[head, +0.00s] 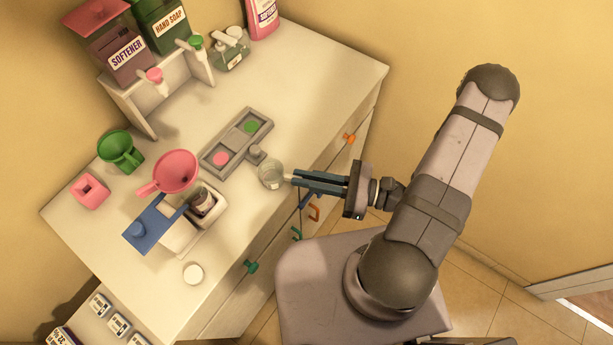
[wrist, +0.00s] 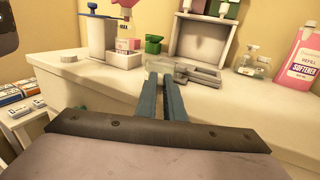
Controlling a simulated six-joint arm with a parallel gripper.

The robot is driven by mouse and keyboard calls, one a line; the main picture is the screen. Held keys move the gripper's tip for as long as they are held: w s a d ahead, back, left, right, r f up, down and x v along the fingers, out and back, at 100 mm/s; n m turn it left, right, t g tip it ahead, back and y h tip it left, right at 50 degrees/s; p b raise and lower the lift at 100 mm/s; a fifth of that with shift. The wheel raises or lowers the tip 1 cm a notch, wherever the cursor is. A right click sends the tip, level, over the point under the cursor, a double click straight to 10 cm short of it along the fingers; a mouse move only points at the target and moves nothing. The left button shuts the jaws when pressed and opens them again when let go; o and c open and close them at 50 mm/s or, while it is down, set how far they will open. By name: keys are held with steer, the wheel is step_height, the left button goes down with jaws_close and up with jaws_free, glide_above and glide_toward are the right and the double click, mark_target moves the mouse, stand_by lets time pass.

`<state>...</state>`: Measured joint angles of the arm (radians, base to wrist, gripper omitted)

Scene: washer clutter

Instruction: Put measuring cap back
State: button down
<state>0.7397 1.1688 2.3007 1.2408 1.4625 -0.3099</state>
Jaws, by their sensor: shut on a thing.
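The measuring cap (head: 269,173) appears as a clear, round cup over the counter's front part in the head view. My gripper (head: 292,178) reaches in from the right, and its blue fingers are shut on the cap's near side. In the wrist view the two fingers (wrist: 163,78) lie close together, with the see-through cap (wrist: 187,68) at their tips, hard to make out. The grey tray (head: 213,170) with a pink-marked and a green-marked compartment lies just behind the cap. I cannot tell if the cap touches the counter.
A pink funnel (head: 175,171) stands over a white and blue stand (head: 146,236) to the left. Softener (head: 118,48) and hand soap (head: 162,25) dispensers stand behind.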

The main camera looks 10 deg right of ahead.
steer(key=shift+f, duration=0.2)
steer(key=c, duration=1.9)
jaws_free()
steer(key=shift+o, duration=0.2)
steer(key=shift+r, duration=0.1)
steer(key=shift+r, duration=0.15)
steer(key=b+v, duration=0.4)
steer(key=v, duration=0.8)
